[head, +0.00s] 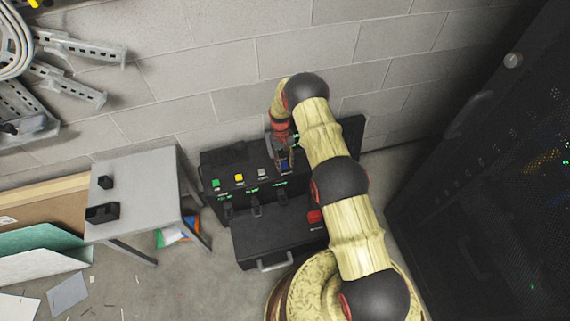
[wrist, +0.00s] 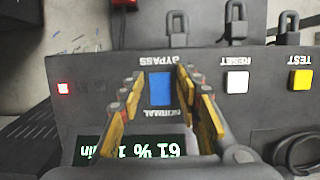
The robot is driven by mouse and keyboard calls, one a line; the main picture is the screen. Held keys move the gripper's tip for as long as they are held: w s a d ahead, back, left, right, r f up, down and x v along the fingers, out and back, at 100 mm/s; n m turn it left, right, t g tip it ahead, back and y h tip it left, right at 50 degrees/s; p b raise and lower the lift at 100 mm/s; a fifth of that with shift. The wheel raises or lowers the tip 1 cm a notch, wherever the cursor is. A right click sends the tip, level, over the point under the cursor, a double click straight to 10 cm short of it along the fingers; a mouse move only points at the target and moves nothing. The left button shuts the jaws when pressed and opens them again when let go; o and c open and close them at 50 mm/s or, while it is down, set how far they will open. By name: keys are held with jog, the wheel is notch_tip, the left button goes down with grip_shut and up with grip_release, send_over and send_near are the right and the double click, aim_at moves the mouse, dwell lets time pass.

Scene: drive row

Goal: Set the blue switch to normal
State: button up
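The blue switch (wrist: 160,89) is a rectangular rocker on a dark panel (wrist: 90,125). In the wrist view, upside down, the word BYPASS stands above it and NORMAL below it. My gripper (wrist: 160,76) is open, with one yellow finger at each side of the switch. The fingertips are very close to its sides; I cannot tell whether they touch. Which way the switch is tilted cannot be made out. In the head view my gripper (head: 284,147) is at the right part of the black unit (head: 207,164), and my arm hides some of that unit.
A white RESET button (wrist: 237,82) and a yellow TEST button (wrist: 300,80) sit right of the switch in the wrist view. A grey table (head: 142,185) stands left, a dark rack (head: 480,170) right, a block wall (head: 220,65) behind.

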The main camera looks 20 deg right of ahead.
jog(key=shift+o, duration=0.5)
jog(key=shift+r, duration=0.15)
jog(key=v, duration=1.1)
jog(key=shift+r, duration=0.35)
jog(key=shift+w, duration=0.25)
send_over(286, 170)
jog(key=f, duration=0.2)
jog(key=s+r+t, duration=0.1)
jog(key=s+r, duration=0.4)
jog(key=r, duration=0.4)
jog(key=s+r, duration=0.4)
jog(key=r, duration=0.6)
jog(key=s+r+t, duration=0.1)
jog(key=s+r, duration=0.4)
jog(key=r, duration=0.4)
jog(key=s+r+t+p, duration=0.1)
jog(key=s+r+t, duration=0.6)
jog(key=s+r, duration=1.2)
jog(key=shift+w+v, duration=0.35)
jog(key=shift+v, duration=1.2)
